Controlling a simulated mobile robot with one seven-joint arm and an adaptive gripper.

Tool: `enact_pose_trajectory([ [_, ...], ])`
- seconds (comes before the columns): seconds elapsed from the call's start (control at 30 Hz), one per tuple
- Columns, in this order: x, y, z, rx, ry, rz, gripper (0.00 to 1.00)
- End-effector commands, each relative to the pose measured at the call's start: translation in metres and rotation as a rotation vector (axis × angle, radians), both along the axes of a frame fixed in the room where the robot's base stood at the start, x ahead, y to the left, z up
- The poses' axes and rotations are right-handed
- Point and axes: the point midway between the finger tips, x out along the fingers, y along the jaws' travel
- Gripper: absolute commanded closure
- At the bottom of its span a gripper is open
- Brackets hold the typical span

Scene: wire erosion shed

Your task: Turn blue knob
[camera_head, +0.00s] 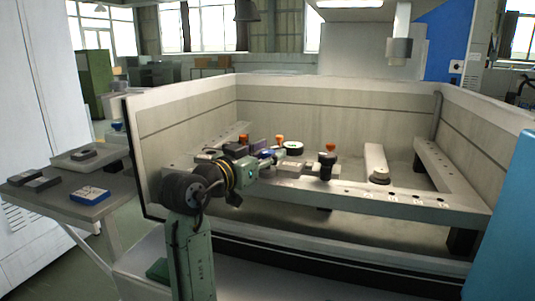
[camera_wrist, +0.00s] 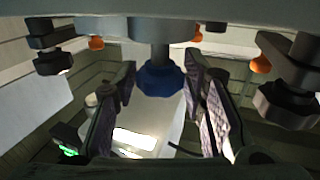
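The blue knob (camera_wrist: 160,80) is faceted and sits on the end of a grey cylindrical stem in the upper middle of the wrist view. My gripper (camera_wrist: 162,72) is open, with one dark padded finger on each side of the knob. Gaps show between the knob and both fingers, so I see no contact. In the head view my gripper (camera_head: 262,152) reaches over the near rail of the tank. A small blue patch shows there among the fingers, but I cannot tell whether it is the knob.
Dark clamp knobs with orange parts flank the fingers, at left (camera_wrist: 53,62) and right (camera_wrist: 287,105). In the head view a black-and-orange clamp (camera_head: 327,162) stands right of my gripper on the rail (camera_head: 400,200). A side table (camera_head: 95,208) holds several small blocks at left.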

Motion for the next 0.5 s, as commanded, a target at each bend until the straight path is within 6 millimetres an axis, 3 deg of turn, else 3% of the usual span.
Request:
enact_pose_trajectory([
  [0.5,-0.0002,0.0001,0.0001,0.000,0.000,0.000,0.98],
])
